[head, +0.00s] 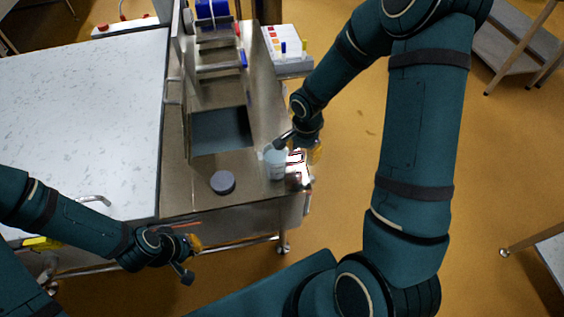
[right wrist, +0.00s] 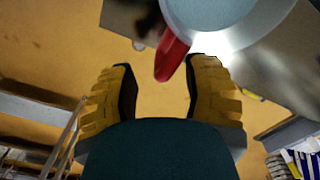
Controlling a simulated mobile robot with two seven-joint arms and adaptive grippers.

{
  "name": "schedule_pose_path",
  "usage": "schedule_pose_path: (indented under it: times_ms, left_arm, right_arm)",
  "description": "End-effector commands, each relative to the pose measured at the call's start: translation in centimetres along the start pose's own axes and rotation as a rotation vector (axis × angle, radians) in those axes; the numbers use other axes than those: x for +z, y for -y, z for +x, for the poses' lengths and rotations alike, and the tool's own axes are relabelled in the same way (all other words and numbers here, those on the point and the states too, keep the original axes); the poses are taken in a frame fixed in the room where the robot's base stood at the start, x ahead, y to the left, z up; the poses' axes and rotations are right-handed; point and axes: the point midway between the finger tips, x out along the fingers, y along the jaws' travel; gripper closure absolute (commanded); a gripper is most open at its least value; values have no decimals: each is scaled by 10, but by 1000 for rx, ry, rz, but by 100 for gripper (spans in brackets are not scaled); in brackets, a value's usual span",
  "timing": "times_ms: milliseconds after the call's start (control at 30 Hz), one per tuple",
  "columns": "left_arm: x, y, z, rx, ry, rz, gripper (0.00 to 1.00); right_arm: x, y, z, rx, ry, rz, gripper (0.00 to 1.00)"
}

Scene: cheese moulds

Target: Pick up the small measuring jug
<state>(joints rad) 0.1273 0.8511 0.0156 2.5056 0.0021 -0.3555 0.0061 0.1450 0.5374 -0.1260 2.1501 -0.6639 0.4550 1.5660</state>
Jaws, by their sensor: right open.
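The measuring jug (head: 275,163) is pale and stands near the right front edge of the steel trolley in the head view. The right wrist view shows its round pale body (right wrist: 215,12) at the top and its red handle (right wrist: 171,60) pointing down toward the fingers. My right gripper (head: 308,149) is beside the jug; its yellow-padded fingers (right wrist: 160,82) are open, with the handle's end at the gap between their tips and no clear contact. My left gripper (head: 187,257) hangs before the trolley's front edge, away from the jug; its opening is unclear.
A dark round disc (head: 223,183) lies left of the jug on the steel trolley (head: 180,195). A dark recess (head: 220,131) lies behind. A white speckled table (head: 80,120) adjoins on the left. A white box with coloured knobs (head: 287,48) stands behind right. Floor is open at right.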

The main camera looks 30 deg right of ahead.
Motion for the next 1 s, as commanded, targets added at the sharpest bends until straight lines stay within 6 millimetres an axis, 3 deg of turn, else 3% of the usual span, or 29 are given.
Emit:
schedule_pose_path:
  times_ms: [33,200,500,633,1000]
  left_arm:
    - [1,1,3,0,2,1,100]
    - [2,2,6,0,5,1,100]
    - [2,2,5,1,5,2,100]
    - [2,2,5,1,5,2,100]
    - [2,2,5,0,5,2,100]
  right_arm:
    - [0,-1,11,3,1,1,52]
    - [0,0,27,1,1,2,52]
    - [0,0,29,0,0,1,53]
    - [0,0,29,0,0,1,98]
    - [0,0,28,-1,0,1,100]
